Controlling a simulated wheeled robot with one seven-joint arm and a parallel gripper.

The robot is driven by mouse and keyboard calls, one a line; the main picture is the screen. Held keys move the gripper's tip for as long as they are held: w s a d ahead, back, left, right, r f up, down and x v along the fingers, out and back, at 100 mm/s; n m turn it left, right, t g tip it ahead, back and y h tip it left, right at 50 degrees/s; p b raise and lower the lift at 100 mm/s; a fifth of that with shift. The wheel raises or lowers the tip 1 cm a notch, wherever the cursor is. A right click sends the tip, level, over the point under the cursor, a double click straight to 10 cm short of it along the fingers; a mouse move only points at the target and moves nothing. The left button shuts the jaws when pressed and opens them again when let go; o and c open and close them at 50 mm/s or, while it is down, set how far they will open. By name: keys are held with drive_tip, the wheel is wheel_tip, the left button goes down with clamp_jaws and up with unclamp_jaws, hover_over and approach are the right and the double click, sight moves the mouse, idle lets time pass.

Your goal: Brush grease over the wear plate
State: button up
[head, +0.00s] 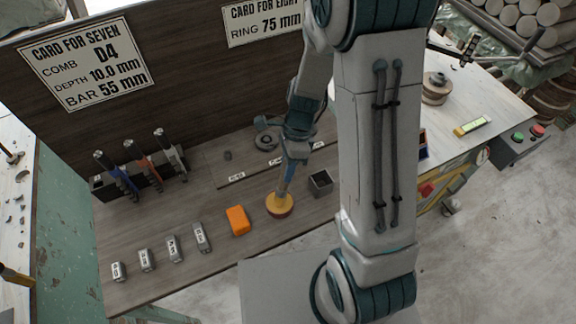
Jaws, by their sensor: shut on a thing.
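My gripper (292,160) points down over the bench, partly hidden by its own wrist. It is shut on a slim upright tool (286,182), which looks like a brush. The tool's lower end meets a round tin (279,208) with a yellow top and brown side, apparently grease. I cannot tell whether the bristles are in it or just above. No part is clearly marked as the wear plate. A thin board (220,172) with small labels lies behind the tin, with a round grey part (265,141) on it.
An orange block (238,220) and several labelled grey bars (201,238) line the front of the bench (150,275). A small open dark box (320,183) stands right of the tin. A rack (105,187) of upright tools is at left. A panel with cards (87,64) rises behind.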

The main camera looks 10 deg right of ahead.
wheel_tip(320, 180, up, 7)
drive_tip(key=p, duration=0.6)
idle(0.3)
idle(0.7)
